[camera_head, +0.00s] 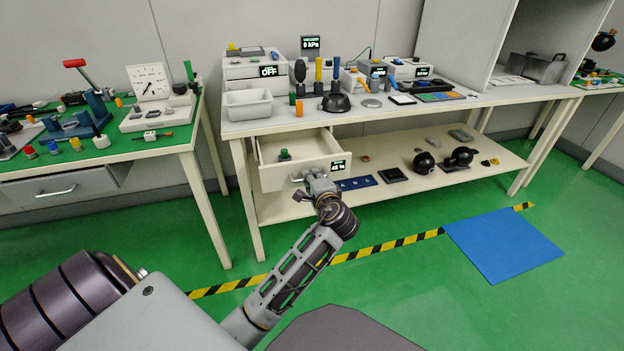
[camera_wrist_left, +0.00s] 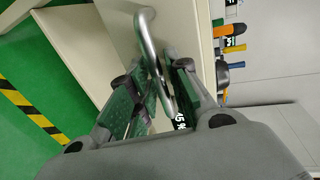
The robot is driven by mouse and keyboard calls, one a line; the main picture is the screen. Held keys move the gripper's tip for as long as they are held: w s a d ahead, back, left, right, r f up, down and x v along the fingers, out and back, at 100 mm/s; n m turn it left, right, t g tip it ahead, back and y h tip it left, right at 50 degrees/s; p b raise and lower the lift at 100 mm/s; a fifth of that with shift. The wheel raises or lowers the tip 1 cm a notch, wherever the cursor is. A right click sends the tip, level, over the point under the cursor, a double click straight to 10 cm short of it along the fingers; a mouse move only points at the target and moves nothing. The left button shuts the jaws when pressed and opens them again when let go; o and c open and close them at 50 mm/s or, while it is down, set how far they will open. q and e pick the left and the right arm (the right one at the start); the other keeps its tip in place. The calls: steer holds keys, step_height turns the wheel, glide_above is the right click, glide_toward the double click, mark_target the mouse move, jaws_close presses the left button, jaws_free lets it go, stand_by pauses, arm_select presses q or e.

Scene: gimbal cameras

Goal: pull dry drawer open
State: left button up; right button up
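The dry drawer (camera_head: 268,180) is a cream drawer under the middle workbench. It stands pulled out, so its inside shows with a small dark green item (camera_head: 284,154) in it. A small black display (camera_head: 337,166) is on the right of its front. My left gripper (camera_head: 312,177) is at the drawer's front, on its metal handle (camera_head: 297,179). In the left wrist view, the curved handle (camera_wrist_left: 147,38) runs between the two fingers of the left gripper (camera_wrist_left: 162,75), which look closed on it. My right gripper is out of view.
The workbench (camera_head: 240,131) carries a white bin (camera_head: 247,104), tools and instruments. Its lower shelf (camera_head: 400,186) holds dark round items. A green-topped table (camera_head: 150,148) stands at the left. A blue mat (camera_head: 503,245) and striped tape lie on the green floor.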

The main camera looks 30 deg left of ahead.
arm_select(q)
steer(key=v, duration=0.7)
stand_by(0.6)
